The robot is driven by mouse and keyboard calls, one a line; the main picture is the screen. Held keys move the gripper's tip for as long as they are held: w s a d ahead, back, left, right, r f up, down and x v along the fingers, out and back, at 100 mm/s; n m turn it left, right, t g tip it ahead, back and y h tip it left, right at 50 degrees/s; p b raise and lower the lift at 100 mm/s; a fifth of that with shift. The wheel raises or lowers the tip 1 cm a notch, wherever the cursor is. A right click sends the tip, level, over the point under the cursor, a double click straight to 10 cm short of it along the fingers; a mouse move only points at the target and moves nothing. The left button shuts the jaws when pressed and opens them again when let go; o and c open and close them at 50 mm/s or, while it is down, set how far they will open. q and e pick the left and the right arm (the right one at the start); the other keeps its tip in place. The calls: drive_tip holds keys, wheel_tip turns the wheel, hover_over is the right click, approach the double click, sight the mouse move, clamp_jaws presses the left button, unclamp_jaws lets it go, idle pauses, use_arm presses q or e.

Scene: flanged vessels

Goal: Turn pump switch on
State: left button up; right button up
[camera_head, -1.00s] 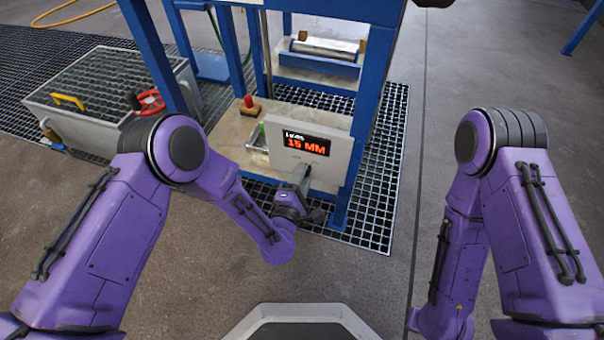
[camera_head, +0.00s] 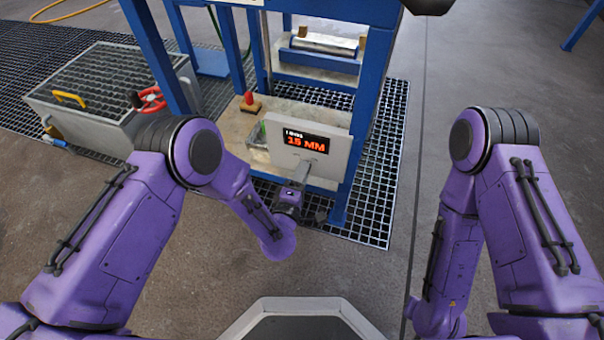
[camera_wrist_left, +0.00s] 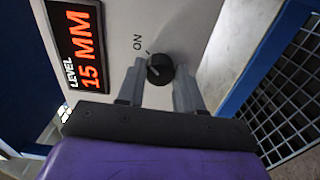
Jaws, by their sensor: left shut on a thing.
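The pump switch is a round black knob (camera_wrist_left: 160,69) on a pale panel (camera_wrist_left: 190,25), with the word ON printed beside it in the left wrist view. My left gripper (camera_wrist_left: 158,80) is shut on the knob, one finger on each side of it. In the head view my left gripper (camera_head: 303,172) meets the lower front of the panel (camera_head: 335,150), and it hides the knob there. The panel's red display (camera_head: 306,142) reads 15 MM. My right arm hangs at the right, and its gripper is out of view.
A blue frame (camera_head: 372,90) stands around the panel on a black floor grating (camera_head: 375,205). A red button (camera_head: 249,101) sits on a pale shelf behind the panel.

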use_arm(q)
drive_tip(key=shift+f, duration=0.1)
drive_tip(key=o, duration=1)
drive_tip(key=shift+o, duration=0.2)
drive_tip(key=shift+s, duration=0.1)
drive_tip(key=p+v, duration=0.3)
drive_tip(key=v, duration=0.7)
drive_tip(key=shift+s, duration=0.25)
use_arm(e)
drive_tip(key=shift+w+d+r+m+t, duration=0.15)
drive_tip(key=shift+w+r+m, duration=0.1)
drive_tip(key=shift+r, duration=0.55)
drive_tip(key=shift+w+d+r+m+t, duration=0.1)
drive_tip(key=shift+w+r+m+t, duration=0.1)
drive_tip(key=shift+r, duration=0.55)
use_arm(q)
drive_tip(key=shift+a, duration=0.1)
